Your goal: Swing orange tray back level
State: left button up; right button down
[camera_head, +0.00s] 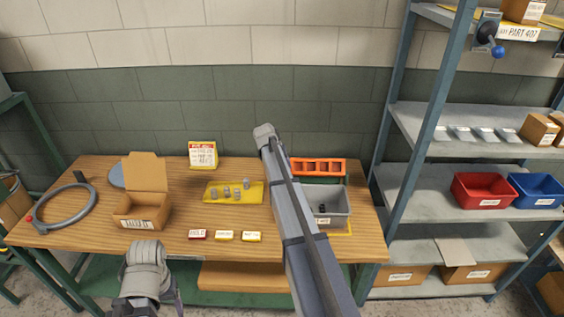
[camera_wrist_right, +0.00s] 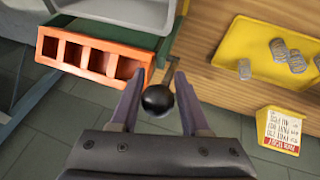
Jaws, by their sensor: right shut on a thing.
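The orange tray (camera_head: 317,167), with a row of compartments, sits at the back right of the bench behind a grey bin (camera_head: 337,205). In the right wrist view the orange tray (camera_wrist_right: 92,55) is at upper left. My right gripper (camera_wrist_right: 160,76) is shut on a round black knob (camera_wrist_right: 158,100) near the tray's end. In the head view my right arm hides this gripper and the knob. Part of my left arm shows at the lower left, but its gripper cannot be made out.
A yellow tray (camera_head: 255,195) with several metal coils lies left of my right arm. A sign (camera_head: 203,154) stands at the back. Shelves with red (camera_head: 482,193) and blue bins stand right.

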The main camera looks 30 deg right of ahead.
pick_arm(q)
jog(key=shift+w+d+r+p, duration=0.1)
jog(key=shift+r+p, duration=0.25)
jog(key=shift+r, duration=0.5)
pick_arm(e)
jog(key=w+d+g+y, duration=0.1)
jog(key=w+d+g, duration=0.1)
jog(key=w, duration=0.3)
jog(key=shift+d+g+y, duration=0.4)
jog(key=shift+d, duration=0.45)
jog(key=shift+s+a, duration=0.15)
jog(key=shift+a, duration=0.1)
jog(key=c, duration=0.8)
grip_release()
jog(key=shift+f, duration=0.1)
jog(key=shift+c, duration=0.2)
jog(key=o, duration=0.3)
jog(key=shift+w+d+f+n, duration=0.1)
jog(key=shift+w+d+n, duration=0.1)
jog(key=shift+n, duration=0.1)
jog(key=shift+o, duration=0.3)
jog(key=shift+a, duration=0.1)
pick_arm(q)
jog(key=shift+w+d, duration=0.1)
